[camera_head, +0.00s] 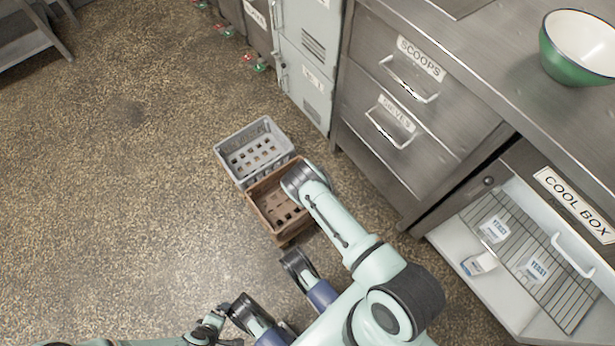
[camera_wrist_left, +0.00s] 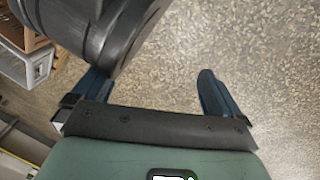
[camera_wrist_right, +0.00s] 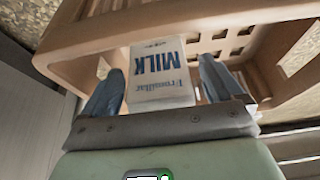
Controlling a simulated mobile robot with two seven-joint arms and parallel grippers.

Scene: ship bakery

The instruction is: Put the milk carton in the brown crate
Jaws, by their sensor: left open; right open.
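The milk carton (camera_wrist_right: 160,82) is white with blue lettering and shows in the right wrist view, its print upside down. It sits between the parted fingers of my right gripper (camera_wrist_right: 161,66), which is open. The carton is at the brown crate (camera_wrist_right: 95,42), against its slotted wall in the picture. I cannot tell whether it rests on the crate's bottom. In the head view the brown crate (camera_head: 262,212) stands on the floor, and my right arm hides part of it, the carton and the right gripper. My left gripper (camera_wrist_left: 150,88) is open and empty above the floor.
A grey crate (camera_head: 222,160) stands against the brown one. Steel drawers (camera_head: 400,110) are to the right. The open cool box (camera_head: 450,262) holds yeast packets (camera_head: 495,228) and a small white carton (camera_head: 479,264).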

